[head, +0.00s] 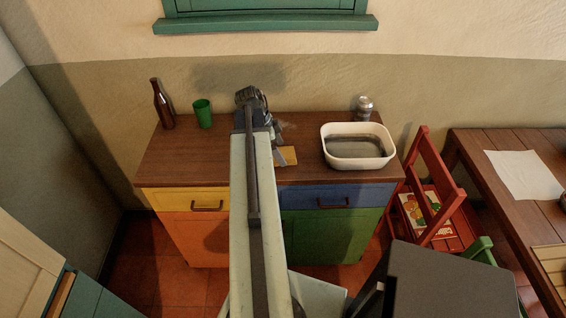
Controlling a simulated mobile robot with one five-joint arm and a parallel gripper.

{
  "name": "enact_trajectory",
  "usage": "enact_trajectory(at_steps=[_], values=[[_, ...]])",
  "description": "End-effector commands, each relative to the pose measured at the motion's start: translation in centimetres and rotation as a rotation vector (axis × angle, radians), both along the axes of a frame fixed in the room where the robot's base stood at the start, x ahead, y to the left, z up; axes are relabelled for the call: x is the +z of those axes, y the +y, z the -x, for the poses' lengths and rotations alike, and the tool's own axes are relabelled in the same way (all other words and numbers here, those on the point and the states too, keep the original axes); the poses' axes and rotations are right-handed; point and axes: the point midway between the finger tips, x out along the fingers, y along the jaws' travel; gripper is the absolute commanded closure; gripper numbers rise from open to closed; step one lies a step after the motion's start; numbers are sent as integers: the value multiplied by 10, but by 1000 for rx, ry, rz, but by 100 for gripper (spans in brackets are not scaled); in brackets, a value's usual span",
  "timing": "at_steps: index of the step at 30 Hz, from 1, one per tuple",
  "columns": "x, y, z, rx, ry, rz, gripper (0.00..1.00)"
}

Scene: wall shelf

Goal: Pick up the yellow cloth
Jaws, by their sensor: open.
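The yellow cloth (288,154) lies flat on the brown wooden top of the cabinet, a little right of the cabinet's middle. My arm crosses the middle of the view and hides part of the cloth's left side. My gripper (278,137) is at the arm's far end, over the cabinet top, by the cloth's back left. The gripper is small and dark here, but its jaws are open. I cannot tell how high it is above the cloth, or whether it touches it.
On the cabinet top (190,157), a brown bottle (162,104) and green cup (203,113) stand at the left. A white basin (357,158) stands right of the cloth, with a metal canister (364,107) behind it. A red chair (436,190) and table (480,142) are at the right.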

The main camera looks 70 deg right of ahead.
Motion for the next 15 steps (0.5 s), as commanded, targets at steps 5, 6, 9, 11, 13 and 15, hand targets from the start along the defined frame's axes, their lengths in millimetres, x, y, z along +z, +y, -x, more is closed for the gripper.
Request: enact_trajectory(at_steps=[5,6,9,11,13,15], values=[[-16,-2,5,0,0,0,11],[-14,-2,5,0,0,0,11],[-14,-2,5,0,0,0,11],[-14,-2,5,0,0,0,11],[-14,-2,5,0,0,0,11],[-15,-2,5,0,0,0,11]])
